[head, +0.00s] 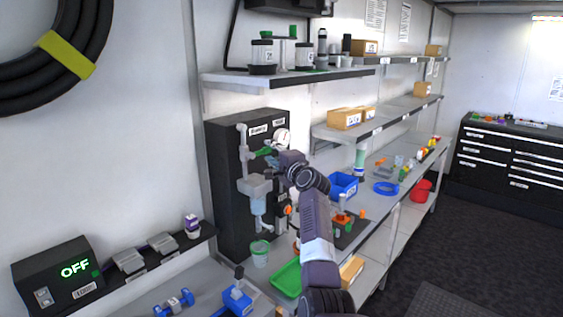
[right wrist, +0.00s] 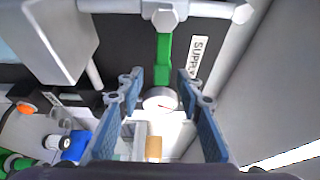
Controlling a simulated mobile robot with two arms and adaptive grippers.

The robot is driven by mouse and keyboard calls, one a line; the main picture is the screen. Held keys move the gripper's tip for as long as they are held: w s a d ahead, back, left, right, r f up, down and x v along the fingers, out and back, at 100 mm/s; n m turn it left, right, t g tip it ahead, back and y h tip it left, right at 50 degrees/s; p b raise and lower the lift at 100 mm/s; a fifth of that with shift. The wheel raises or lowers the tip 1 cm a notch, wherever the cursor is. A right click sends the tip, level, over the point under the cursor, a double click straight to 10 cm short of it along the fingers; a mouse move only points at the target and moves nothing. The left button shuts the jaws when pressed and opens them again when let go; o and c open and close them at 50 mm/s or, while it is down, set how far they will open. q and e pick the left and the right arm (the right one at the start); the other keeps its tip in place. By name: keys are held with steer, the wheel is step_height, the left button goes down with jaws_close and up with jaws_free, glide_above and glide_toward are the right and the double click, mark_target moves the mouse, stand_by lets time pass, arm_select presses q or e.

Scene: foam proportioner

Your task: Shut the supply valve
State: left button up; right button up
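The supply valve's green lever (head: 264,152) is on the grey pipework at the front of the black panel (head: 226,190). In the right wrist view the green lever (right wrist: 163,60) hangs from a grey hub, beside a label reading SUPPLY. My right gripper (head: 277,160) is at the lever in the head view. Its two blue-grey fingers (right wrist: 158,88) are open in the wrist view, one on each side of the lever's free end, with visible gaps. I cannot tell the depth between fingertips and lever. My left gripper is not in view.
A round gauge (head: 283,137) sits close by the valve. A grey box (head: 256,185) on the pipework is below the lever. A shelf (head: 290,76) with jars overhangs the panel.

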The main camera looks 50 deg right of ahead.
steer(key=v, duration=0.9)
steer(key=shift+s, duration=0.2)
stand_by(0.3)
